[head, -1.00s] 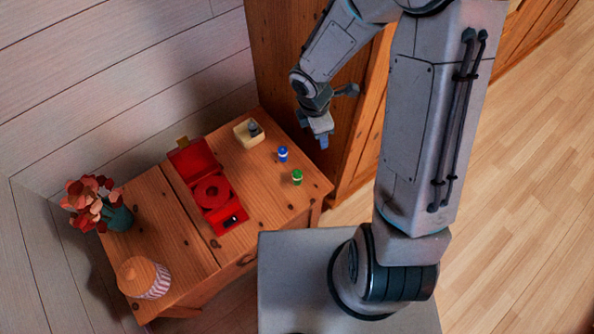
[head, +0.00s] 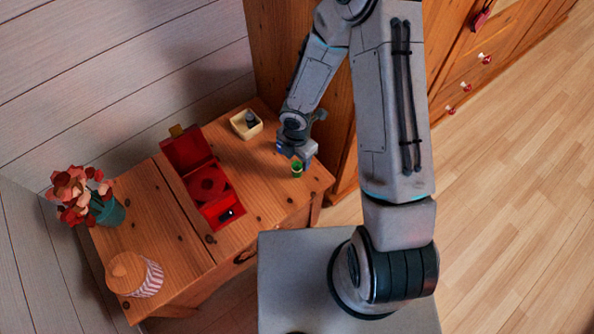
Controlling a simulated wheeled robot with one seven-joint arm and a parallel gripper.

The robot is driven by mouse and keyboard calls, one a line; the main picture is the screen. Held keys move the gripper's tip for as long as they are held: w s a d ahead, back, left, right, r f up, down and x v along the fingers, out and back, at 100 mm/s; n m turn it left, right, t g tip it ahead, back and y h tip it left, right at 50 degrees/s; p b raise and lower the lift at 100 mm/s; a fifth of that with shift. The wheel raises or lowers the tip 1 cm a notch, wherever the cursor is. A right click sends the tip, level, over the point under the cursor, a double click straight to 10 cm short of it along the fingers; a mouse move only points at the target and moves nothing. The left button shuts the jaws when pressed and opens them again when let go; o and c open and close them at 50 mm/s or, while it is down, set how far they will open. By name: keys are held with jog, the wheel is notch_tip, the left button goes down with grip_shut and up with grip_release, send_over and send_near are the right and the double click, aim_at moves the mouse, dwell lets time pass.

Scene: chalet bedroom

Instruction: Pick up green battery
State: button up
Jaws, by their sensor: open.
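The green battery (head: 297,169) stands on the wooden dresser top near its right front corner, partly covered by my gripper. My gripper (head: 301,160) is open and points down, just above or beside the battery. I cannot tell whether its fingers are around the battery or how high they are. The blue battery is hidden behind my gripper and wrist.
An open red box (head: 224,216) sits mid-dresser. A small cream box (head: 241,123) with a dark item stands at the back. A potted plant (head: 108,212) and a striped lidded jar (head: 148,280) stand left. A wooden wardrobe (head: 345,165) rises at right.

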aim_at(297, 165)
notch_tip(297, 165, down, 5)
jog(key=shift+f+b, duration=0.15)
jog(key=shift+b, duration=0.95)
jog(key=c, duration=1.1)
